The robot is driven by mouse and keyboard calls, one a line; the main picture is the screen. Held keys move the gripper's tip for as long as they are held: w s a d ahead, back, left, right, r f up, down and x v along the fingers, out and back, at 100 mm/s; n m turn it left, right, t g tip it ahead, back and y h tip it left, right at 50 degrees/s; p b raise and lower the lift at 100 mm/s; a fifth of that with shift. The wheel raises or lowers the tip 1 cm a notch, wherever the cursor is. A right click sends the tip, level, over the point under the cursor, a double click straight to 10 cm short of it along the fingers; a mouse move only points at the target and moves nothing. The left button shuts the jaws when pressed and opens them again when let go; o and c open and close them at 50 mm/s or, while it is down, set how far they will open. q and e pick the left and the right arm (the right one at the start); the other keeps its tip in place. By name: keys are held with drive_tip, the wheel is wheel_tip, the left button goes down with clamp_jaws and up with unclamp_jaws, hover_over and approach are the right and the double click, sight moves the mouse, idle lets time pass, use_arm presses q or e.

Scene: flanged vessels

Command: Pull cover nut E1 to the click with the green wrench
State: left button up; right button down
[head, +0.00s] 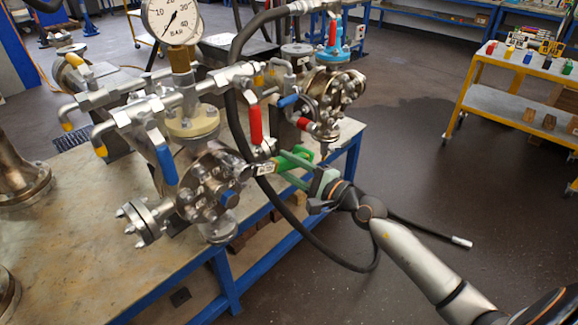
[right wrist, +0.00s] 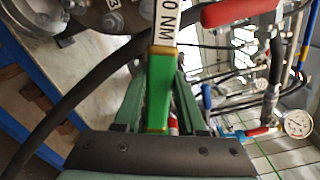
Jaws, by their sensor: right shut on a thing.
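The green wrench (head: 297,158) is beside the near flanged vessel (head: 205,185) in the head view. My right gripper (head: 290,168) is shut on its green handle. In the right wrist view the green handle (right wrist: 161,85) lies between the fingers, and its white shaft label ends in "0 NM". The wrench's label end points toward the right side of the near vessel's bolted cover. Its head is hidden or too small to make out, so I cannot tell whether it sits on a nut. I cannot pick out nut E1 by label. My left gripper is not in view.
A black hose (head: 233,120) loops close to the wrench and down past the bench edge. Red-handled (head: 255,125) and blue-handled (head: 166,165) valves and a pressure gauge (head: 171,20) rise over the vessel. A second vessel (head: 335,92) stands behind.

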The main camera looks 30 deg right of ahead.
drive_tip(key=shift+x, duration=1.15)
drive_tip(key=shift+r, duration=0.15)
